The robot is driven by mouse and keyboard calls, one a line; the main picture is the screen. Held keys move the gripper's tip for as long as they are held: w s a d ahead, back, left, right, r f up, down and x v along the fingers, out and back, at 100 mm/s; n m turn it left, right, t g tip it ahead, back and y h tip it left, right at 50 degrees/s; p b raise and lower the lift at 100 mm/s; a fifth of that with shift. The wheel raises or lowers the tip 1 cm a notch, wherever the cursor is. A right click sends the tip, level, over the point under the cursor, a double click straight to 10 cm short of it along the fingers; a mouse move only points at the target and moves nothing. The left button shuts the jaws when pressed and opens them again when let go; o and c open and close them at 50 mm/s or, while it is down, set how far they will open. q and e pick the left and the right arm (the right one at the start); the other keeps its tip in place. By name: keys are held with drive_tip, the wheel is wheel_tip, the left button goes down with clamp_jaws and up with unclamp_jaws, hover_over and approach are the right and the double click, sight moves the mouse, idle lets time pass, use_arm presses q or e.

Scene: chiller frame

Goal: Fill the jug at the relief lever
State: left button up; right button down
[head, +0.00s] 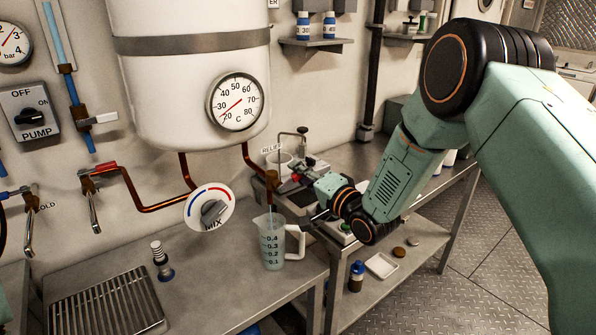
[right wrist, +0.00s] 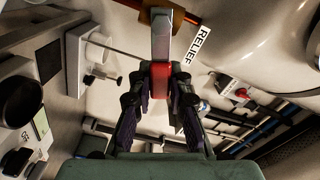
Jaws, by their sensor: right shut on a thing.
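The clear measuring jug (head: 272,248) stands upright on the steel bench, its handle to the right. The jug looks tinted inside, but I cannot tell the exact level. My right gripper (head: 300,181) is shut on the red grip of the relief lever, beside the outlet. In the right wrist view the fingers close on the red grip (right wrist: 160,82), near the RELIEF label (right wrist: 196,45). My left gripper is out of view.
The white boiler tank (head: 165,80) with its dial (head: 236,101) hangs above. The MIX knob (head: 210,208) is left of the jug. A lower shelf holds a blue bottle (head: 356,276) and tray (head: 381,265).

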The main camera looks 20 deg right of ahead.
wheel_tip(320, 180, down, 2)
drive_tip(key=m+b, duration=0.1)
drive_tip(key=m, duration=0.3)
drive_tip(key=shift+d+f+m, duration=0.1)
drive_tip(key=shift+d+m, duration=0.05)
drive_tip(key=shift+m, duration=0.15)
drive_tip(key=shift+s+f, duration=0.1)
drive_tip(key=shift+f, duration=0.15)
drive_tip(key=c, duration=1.2)
unclamp_jaws()
drive_tip(key=shift+r, duration=0.15)
drive_tip(key=v, duration=1.1)
drive_tip(key=shift+s+d, duration=0.15)
drive_tip(key=shift+s, duration=0.25)
